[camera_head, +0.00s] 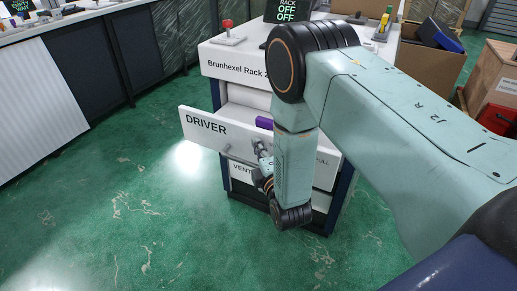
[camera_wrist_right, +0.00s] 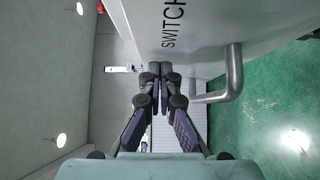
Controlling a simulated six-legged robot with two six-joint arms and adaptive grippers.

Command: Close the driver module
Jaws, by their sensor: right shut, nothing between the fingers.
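The driver module (camera_head: 212,137) is a white drawer with the word DRIVER on its front. It stands pulled out from the rack, and a purple part (camera_head: 264,122) shows behind its front panel. Its grey bar handle (camera_head: 238,159) runs along the front, partly hidden by my right arm. My right gripper (camera_head: 259,148) is at the drawer front near the handle; whether it touches is unclear. In the right wrist view its fingers (camera_wrist_right: 154,70) are together and empty, beside a grey handle (camera_wrist_right: 233,75) on a panel lettered SWITCH. My left gripper is not in view.
A red-knobbed device (camera_head: 228,32) stands on top. Boxes (camera_head: 430,60) stand at the right. Green floor (camera_head: 110,190) is clear left of the drawer.

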